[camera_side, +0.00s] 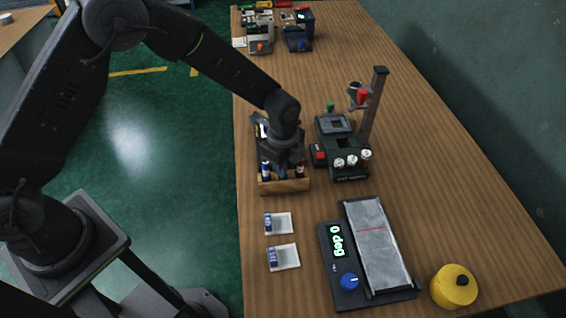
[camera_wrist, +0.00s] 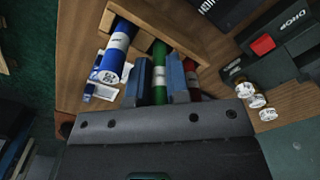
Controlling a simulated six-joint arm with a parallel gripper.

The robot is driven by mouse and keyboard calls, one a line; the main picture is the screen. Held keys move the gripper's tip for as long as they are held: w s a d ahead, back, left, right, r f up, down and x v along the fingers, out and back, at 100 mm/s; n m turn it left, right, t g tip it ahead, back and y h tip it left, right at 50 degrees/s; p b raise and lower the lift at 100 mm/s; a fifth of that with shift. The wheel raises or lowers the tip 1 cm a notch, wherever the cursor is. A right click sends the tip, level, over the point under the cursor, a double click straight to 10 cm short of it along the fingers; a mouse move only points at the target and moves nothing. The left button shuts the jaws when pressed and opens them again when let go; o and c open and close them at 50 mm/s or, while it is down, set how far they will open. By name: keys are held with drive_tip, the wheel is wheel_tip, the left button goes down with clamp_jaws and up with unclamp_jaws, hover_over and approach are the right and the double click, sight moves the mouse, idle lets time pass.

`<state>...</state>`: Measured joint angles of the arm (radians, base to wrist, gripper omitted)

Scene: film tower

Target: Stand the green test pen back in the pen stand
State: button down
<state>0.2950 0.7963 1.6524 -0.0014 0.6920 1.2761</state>
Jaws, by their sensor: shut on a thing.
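The wooden pen stand (camera_side: 284,187) is on the table below my gripper (camera_side: 283,160). In the wrist view, the green test pen (camera_wrist: 159,56) is between the two fingers of my gripper (camera_wrist: 161,82), which is shut on it. A blue pen (camera_wrist: 117,50) with a white band stands to its left, and a red pen (camera_wrist: 191,72) shows just right of the fingers. The stand's wooden frame (camera_wrist: 165,25) shows around the pens. The lower end of the green pen is hidden, so I cannot tell how deep it sits in the stand.
A dark device with a red button (camera_side: 320,155) and white-topped cylinders stands right of the pen stand. A tilt plate (camera_side: 378,245) with a display, a yellow weight (camera_side: 454,287) and two small white cards (camera_side: 283,257) lie nearer the front. Table right of these is clear.

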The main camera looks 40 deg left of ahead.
drive_tip(key=shift+c, duration=2.3)
unclamp_jaws()
drive_tip(key=shift+r, duration=3.55)
